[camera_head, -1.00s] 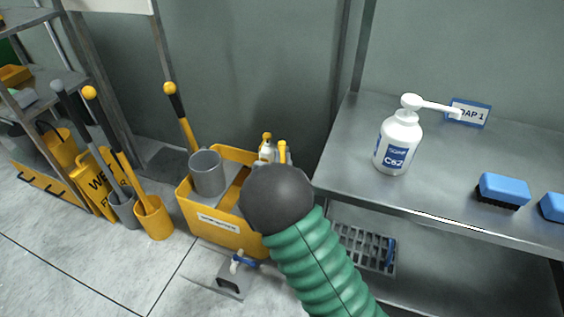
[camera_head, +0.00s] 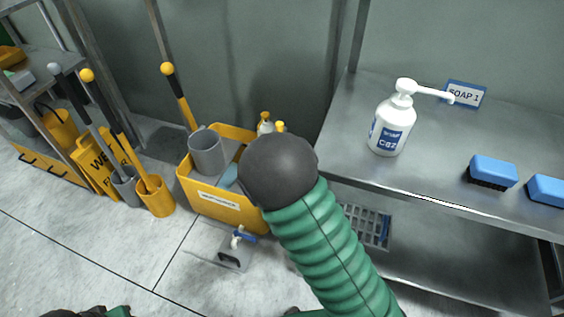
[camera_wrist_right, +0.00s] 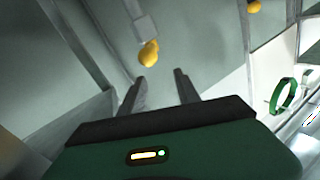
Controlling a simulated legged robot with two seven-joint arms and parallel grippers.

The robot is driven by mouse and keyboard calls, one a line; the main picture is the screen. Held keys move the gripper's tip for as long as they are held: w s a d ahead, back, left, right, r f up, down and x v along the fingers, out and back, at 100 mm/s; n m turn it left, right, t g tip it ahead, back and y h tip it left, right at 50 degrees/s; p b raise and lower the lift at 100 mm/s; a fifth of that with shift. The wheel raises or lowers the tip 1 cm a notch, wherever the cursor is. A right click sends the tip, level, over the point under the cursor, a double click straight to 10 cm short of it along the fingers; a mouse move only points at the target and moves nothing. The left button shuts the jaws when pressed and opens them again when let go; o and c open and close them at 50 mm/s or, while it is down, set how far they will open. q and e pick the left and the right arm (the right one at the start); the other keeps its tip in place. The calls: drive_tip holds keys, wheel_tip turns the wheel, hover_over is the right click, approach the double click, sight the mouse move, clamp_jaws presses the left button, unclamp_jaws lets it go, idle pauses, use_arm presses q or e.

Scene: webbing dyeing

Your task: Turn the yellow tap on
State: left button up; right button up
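In the right wrist view a rounded yellow piece (camera_wrist_right: 149,53), probably the yellow tap, shows on a pale grey fitting (camera_wrist_right: 145,27). My right gripper (camera_wrist_right: 160,78) is open and empty, its two dark fingers apart. The yellow piece appears just beyond the fingertips, nearer the left finger; I cannot tell whether they touch. In the head view no yellow tap is clear, and the right gripper is hidden behind my dark, round-ended green arm. A dark and green part of mine, likely the left arm's end, peeks in at the bottom left edge; its fingers are unclear.
A yellow bin (camera_head: 222,205) with a grey mug (camera_head: 206,150) and bottles stands behind my arm. A steel table (camera_head: 440,180) holds a soap bottle (camera_head: 391,125) and blue brushes (camera_head: 493,171).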

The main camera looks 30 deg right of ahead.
drive_tip(key=p+v, duration=0.9)
drive_tip(key=v, duration=0.1)
drive_tip(key=shift+s+a+r+p, duration=0.15)
drive_tip(key=shift+a+r+p, duration=0.15)
drive_tip(key=shift+r, duration=0.1)
